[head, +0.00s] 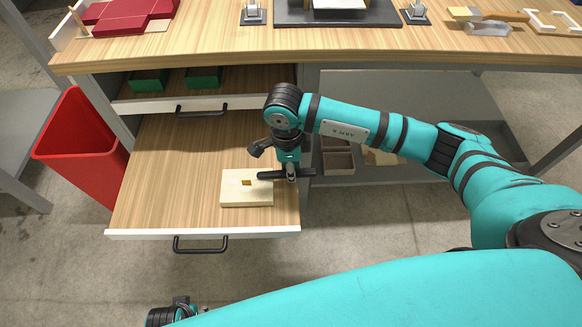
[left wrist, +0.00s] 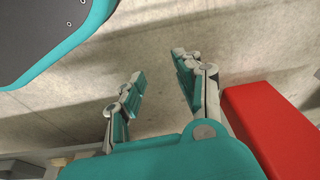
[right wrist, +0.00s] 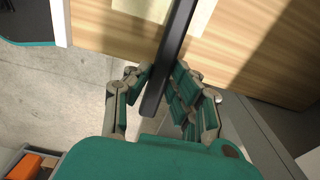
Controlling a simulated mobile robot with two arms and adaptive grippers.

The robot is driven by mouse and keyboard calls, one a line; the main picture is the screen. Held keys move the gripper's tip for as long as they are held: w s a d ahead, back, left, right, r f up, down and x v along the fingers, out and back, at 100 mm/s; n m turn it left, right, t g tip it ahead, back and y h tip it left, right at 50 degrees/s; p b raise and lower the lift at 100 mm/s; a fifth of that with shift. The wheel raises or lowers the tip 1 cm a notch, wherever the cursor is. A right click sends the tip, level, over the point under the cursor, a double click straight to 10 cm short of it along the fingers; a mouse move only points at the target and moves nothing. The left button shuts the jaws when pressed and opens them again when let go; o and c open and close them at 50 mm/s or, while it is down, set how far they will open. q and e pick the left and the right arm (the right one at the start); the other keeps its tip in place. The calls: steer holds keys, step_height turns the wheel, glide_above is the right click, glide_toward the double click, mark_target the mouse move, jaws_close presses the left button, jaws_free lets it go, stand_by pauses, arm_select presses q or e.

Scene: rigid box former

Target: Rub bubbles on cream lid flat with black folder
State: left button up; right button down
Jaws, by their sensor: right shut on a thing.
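The cream lid (head: 232,198) lies flat in the open lower drawer, near its right front. A small amber-brown patch (head: 246,183) shows on its top; I cannot make out separate bubbles. My right gripper (head: 290,176) is shut on the black folder (head: 268,175), just right of the lid. The folder points left over the lid's right part; I cannot tell whether it touches. In the right wrist view the folder (right wrist: 175,55) runs between the fingers (right wrist: 160,90), with part of the lid (right wrist: 203,14) beyond. My left gripper (left wrist: 158,72) is open and empty above the floor.
The open drawer (head: 160,180) has clear wood left of the lid. A shallow upper drawer (head: 155,104) holds green boxes. A red bin (head: 80,145) stands left. The workbench (head: 225,52) above carries a red box blank (head: 125,15) and fixtures.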

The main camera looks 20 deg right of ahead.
arm_select(q)
steer(key=shift+r, duration=0.25)
arm_select(e)
steer(key=shift+f, duration=0.15)
arm_select(q)
steer(key=shift+r, duration=0.2)
steer(key=shift+w+r, duration=0.1)
steer(key=shift+r, duration=0.2)
arm_select(e)
steer(key=shift+f, duration=0.15)
arm_select(q)
steer(key=shift+b, duration=0.3)
stand_by(0.3)
steer(key=shift+r, duration=0.1)
steer(key=shift+w+r, duration=0.25)
steer(key=shift+w, duration=0.1)
arm_select(e)
steer(key=shift+f, duration=0.1)
arm_select(q)
steer(key=shift+s+r, duration=0.2)
steer(key=shift+r, duration=0.05)
stand_by(0.5)
arm_select(e)
steer(key=shift+a, duration=0.25)
